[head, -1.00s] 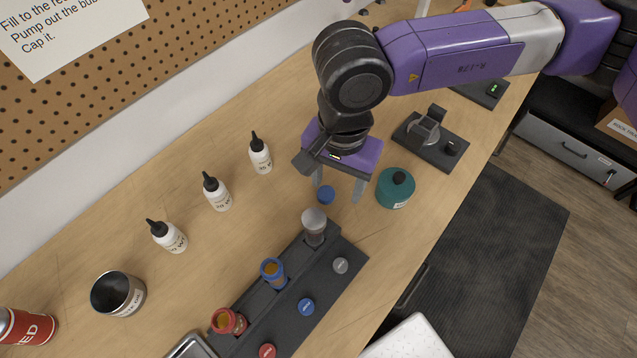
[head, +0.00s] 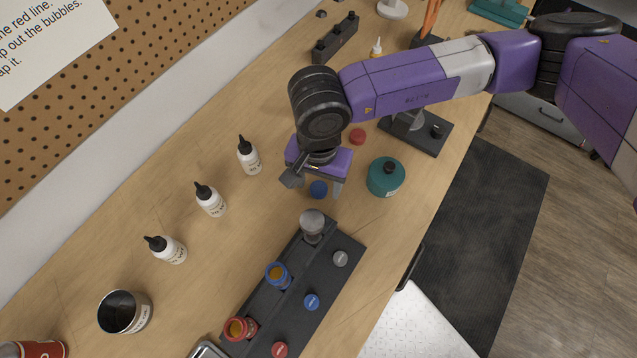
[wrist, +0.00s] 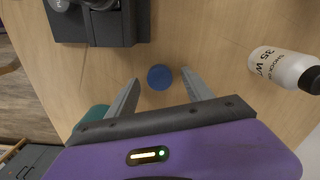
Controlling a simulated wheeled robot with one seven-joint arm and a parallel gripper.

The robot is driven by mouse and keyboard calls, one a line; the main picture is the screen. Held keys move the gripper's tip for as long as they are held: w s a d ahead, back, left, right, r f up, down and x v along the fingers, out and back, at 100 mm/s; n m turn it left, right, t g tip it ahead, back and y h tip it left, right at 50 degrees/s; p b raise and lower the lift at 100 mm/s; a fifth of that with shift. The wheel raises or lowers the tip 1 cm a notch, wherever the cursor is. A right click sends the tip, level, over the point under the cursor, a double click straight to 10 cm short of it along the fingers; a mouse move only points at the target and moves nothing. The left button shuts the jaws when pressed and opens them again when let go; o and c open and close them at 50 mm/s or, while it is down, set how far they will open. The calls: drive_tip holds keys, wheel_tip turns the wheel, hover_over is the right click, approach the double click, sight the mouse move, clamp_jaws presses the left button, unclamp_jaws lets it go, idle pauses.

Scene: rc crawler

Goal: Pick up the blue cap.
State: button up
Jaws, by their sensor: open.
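My gripper (head: 322,190) points down over the cap. In the wrist view my gripper (wrist: 161,76) is open, with one finger on each side of the cap and a visible gap to both. I cannot tell exactly how high the fingertips are above the table.
A dark rack (head: 262,300) holding jars stands just in front of the cap. White dropper bottles (head: 211,201) stand to the left. A red cap (head: 358,136) lies behind my gripper.

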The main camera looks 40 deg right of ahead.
drive_tip(key=shift+f, duration=0.25)
drive_tip(key=c, duration=1.3)
clamp_jaws()
drive_tip(key=shift+r, duration=0.15)
